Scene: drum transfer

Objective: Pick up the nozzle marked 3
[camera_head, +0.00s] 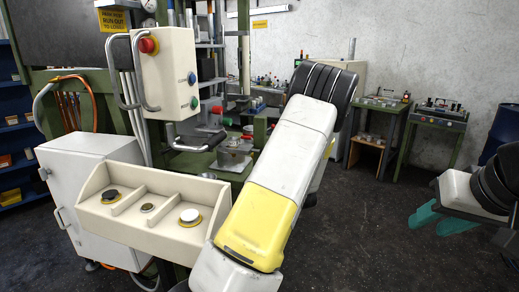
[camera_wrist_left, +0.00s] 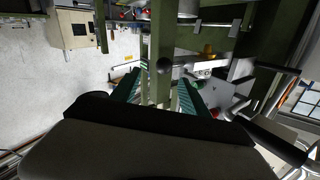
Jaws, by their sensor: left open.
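A cream tray (camera_head: 150,231) with three compartments holds a nozzle in each. The left compartment has a dark-topped nozzle (camera_head: 111,195), the middle a small brownish one (camera_head: 147,207), the right a white-topped one with a yellow rim (camera_head: 190,216). No number is legible on any of them. My left gripper (camera_wrist_left: 161,80) is open and empty in the left wrist view, facing green machine posts; the nozzles cannot be made out there. In the head view its fingers are hidden. My right gripper (camera_head: 440,219) is at the far right, its teal fingers apart and empty, far from the tray.
A control box with a red button (camera_head: 148,45) hangs above the tray. A grey cabinet (camera_head: 90,170) stands left of it. Green workbenches (camera_head: 430,125) line the back wall, and a dark blue drum (camera_head: 505,130) stands at right. Dark floor (camera_head: 365,235) is clear at right.

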